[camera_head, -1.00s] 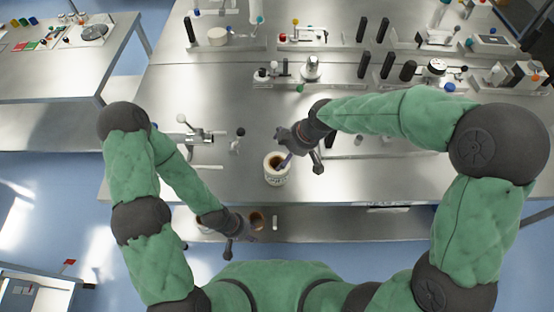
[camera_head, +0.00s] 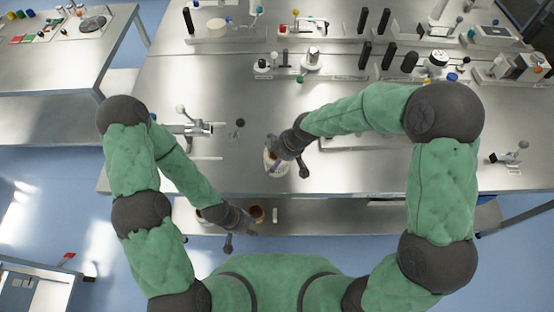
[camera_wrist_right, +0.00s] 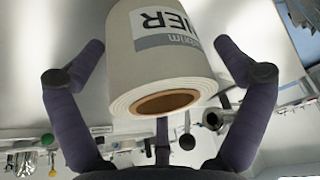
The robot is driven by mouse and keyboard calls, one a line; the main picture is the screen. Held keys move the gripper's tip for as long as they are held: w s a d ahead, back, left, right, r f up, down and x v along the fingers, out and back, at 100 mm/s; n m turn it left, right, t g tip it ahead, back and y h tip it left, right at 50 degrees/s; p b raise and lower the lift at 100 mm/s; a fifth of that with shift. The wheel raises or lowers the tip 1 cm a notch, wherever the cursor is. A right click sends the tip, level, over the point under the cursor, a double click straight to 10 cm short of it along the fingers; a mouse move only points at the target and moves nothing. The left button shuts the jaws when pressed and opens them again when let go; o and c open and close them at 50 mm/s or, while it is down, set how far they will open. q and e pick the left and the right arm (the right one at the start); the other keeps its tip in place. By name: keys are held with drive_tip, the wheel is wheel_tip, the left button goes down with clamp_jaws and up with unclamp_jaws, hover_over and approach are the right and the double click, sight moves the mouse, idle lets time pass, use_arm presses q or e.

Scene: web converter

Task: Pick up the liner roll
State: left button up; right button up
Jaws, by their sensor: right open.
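The liner roll is a white roll with a brown core and a grey label. It stands near the front edge of the steel table in the head view (camera_head: 272,166), partly hidden by my right gripper (camera_head: 285,158). In the right wrist view the roll (camera_wrist_right: 165,60) fills the space between the two open fingers of my right gripper (camera_wrist_right: 160,72), with gaps on both sides. The finger tips reach along its sides. My left gripper (camera_head: 238,228) hangs low at the table's front, away from this roll; its jaws are too small to read.
Brown-cored rolls (camera_head: 256,213) lie on a lower shelf (camera_head: 330,217) beside my left gripper. A metal fixture (camera_head: 190,129) and a small knobbed piece (camera_head: 239,127) stand left on the steel table (camera_head: 250,100). Racks of tools (camera_head: 310,62) line the back.

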drive_tip(key=c, duration=1.2)
drive_tip(key=shift+r, duration=0.1)
drive_tip(key=shift+c, duration=0.2)
